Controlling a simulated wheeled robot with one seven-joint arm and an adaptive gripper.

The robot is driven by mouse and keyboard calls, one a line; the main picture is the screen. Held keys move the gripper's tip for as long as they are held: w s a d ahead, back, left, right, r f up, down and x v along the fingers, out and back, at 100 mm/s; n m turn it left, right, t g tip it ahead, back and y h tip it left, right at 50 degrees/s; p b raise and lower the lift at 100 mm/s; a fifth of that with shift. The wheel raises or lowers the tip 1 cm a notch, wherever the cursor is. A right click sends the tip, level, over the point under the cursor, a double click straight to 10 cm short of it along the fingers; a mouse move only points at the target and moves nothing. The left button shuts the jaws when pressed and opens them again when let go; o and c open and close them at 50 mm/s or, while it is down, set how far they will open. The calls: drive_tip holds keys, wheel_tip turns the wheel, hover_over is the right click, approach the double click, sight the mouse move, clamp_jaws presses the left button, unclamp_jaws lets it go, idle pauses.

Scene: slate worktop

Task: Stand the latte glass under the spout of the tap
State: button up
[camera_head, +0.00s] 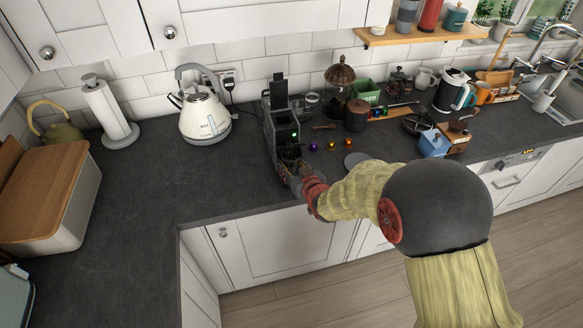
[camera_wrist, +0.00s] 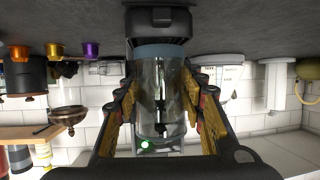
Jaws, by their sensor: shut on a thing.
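The clear latte glass (camera_wrist: 160,85) is between the two fingers of my gripper (camera_wrist: 161,100) in the wrist view, which shows the room upside down. My gripper (camera_head: 292,168) is shut on the glass, low at the front of the black coffee machine (camera_head: 282,125). The glass's base end is close to the machine's dark drip tray (camera_wrist: 158,22); I cannot tell whether it touches. In the head view the glass is mostly hidden by my gripper. The sink tap (camera_head: 543,42) is at the far right, well away from the glass.
A grey disc (camera_head: 356,160) lies near the worktop's front edge. A cream kettle (camera_head: 204,115) stands left. The left worktop (camera_head: 140,185) is clear.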

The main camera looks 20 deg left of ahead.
drive_tip(key=shift+f+b, duration=0.15)
drive_tip(key=shift+b, duration=0.2)
idle(0.3)
drive_tip(key=o, duration=1.5)
drive_tip(key=p+v, duration=0.2)
drive_tip(key=v, duration=0.8)
idle(0.6)
